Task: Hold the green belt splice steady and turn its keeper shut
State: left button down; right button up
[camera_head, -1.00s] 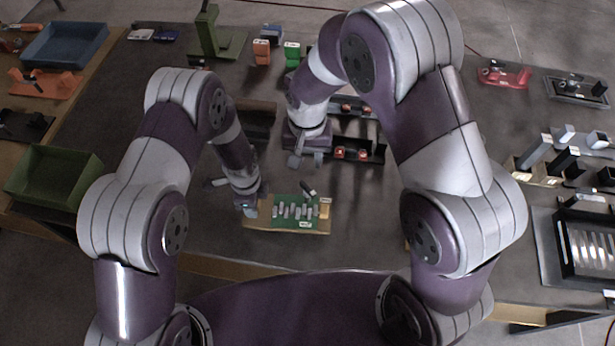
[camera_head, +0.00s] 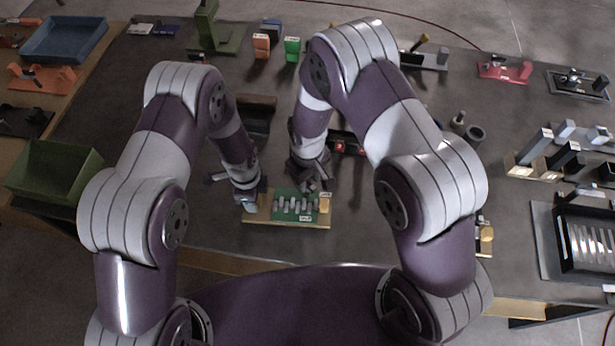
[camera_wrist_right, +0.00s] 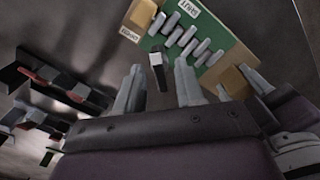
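The green belt splice (camera_head: 286,213) lies on a tan board near the table's front, with a row of grey pegs; it also shows in the right wrist view (camera_wrist_right: 218,27). Its keeper seems to be the dark lever with a pale end (camera_wrist_right: 160,78), standing by the pegs. My right gripper (camera_wrist_right: 159,66) is open, its two fingers either side of the lever with gaps showing. In the head view my right gripper (camera_head: 318,184) is just behind the board and hides the lever.
A green bin (camera_head: 57,170) is at the left, and orange (camera_head: 262,45) and green (camera_head: 292,48) blocks are at the back.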

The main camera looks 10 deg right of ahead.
jog(key=shift+f, duration=0.1)
grip_shut()
jog(key=shift+m, duration=0.4)
jog(key=m, duration=0.3)
jog(key=shift+m, duration=2.5)
grip_release()
